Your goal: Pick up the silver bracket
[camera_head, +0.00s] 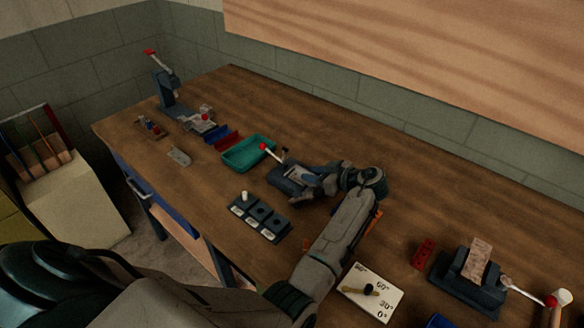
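A small flat silver piece with holes (178,156), which looks like a bracket, lies on the left part of the wooden table. A dark blue fixture (286,184) with a red-knobbed lever stands mid-table, with a pale grey piece (297,173) on top. I cannot tell whether that is also a bracket. My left gripper (312,180) reaches left over or against this fixture, well to the right of the flat silver piece. Its fingertips are small and blend with the fixture, so its opening and any hold are unclear. My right gripper is not in view.
A lever press (167,95) stands at the far left. A white angle-marked plate (371,291) and another lever fixture (466,285) lie right. The table's back middle is clear.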

